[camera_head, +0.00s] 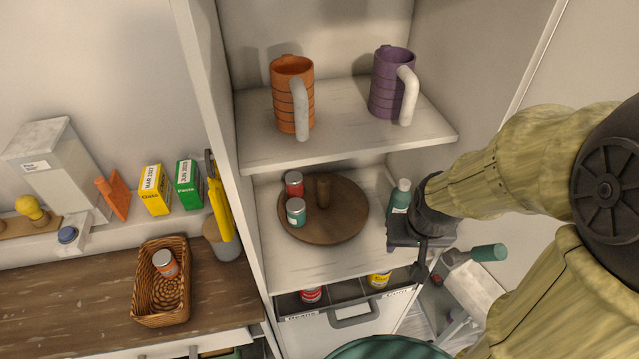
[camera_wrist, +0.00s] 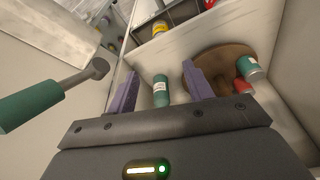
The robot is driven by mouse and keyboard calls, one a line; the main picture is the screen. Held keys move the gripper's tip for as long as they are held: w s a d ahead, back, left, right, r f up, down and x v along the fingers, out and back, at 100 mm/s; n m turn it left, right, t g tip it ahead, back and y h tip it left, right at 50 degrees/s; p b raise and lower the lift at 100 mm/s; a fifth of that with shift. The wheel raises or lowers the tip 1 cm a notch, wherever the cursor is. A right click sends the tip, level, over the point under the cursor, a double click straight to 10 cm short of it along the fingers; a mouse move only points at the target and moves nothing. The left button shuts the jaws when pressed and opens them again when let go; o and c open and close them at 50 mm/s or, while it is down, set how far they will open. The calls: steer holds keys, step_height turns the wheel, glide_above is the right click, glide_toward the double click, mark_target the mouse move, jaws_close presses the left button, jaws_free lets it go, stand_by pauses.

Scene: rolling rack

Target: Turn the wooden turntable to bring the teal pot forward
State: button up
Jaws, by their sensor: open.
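The round brown wooden turntable (camera_head: 345,222) lies on the middle shelf, with an upright wooden peg (camera_head: 323,190) on it. The small teal pot (camera_head: 296,212), with a pale label, stands at its front left. A red pot (camera_head: 293,184) stands behind the teal one. In the wrist view the turntable (camera_wrist: 222,62) is beyond the right finger, with the teal pot (camera_wrist: 249,68) and red pot (camera_wrist: 242,87) at its right edge. My gripper (camera_wrist: 158,72) is open and empty at the shelf's right side in the head view, apart from the turntable.
A teal bottle (camera_head: 400,195) stands right of the turntable, close to my gripper; it appears between the fingers in the wrist view (camera_wrist: 160,92). Orange (camera_head: 292,95) and purple (camera_head: 388,85) mugs stand on the shelf above. A teal-handled tool (camera_head: 488,252) is at right.

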steer(key=w+d+f+n+t+b, duration=0.1)
steer(key=w+f+t+b, duration=0.25)
steer(key=w, duration=0.25)
steer(key=n+t+y+b, duration=0.4)
steer(key=n+y+b, duration=0.3)
steer(key=y+b, duration=0.3)
glide_toward(320, 184)
steer(key=s+d+h, duration=0.1)
steer(key=s+d, duration=0.2)
steer(key=d, duration=0.1)
steer(key=shift+a+r+b, duration=0.2)
steer(key=shift+r+b, duration=0.2)
steer(key=shift+w, duration=0.15)
steer(key=x, duration=1.7)
steer(key=shift+f, duration=0.25)
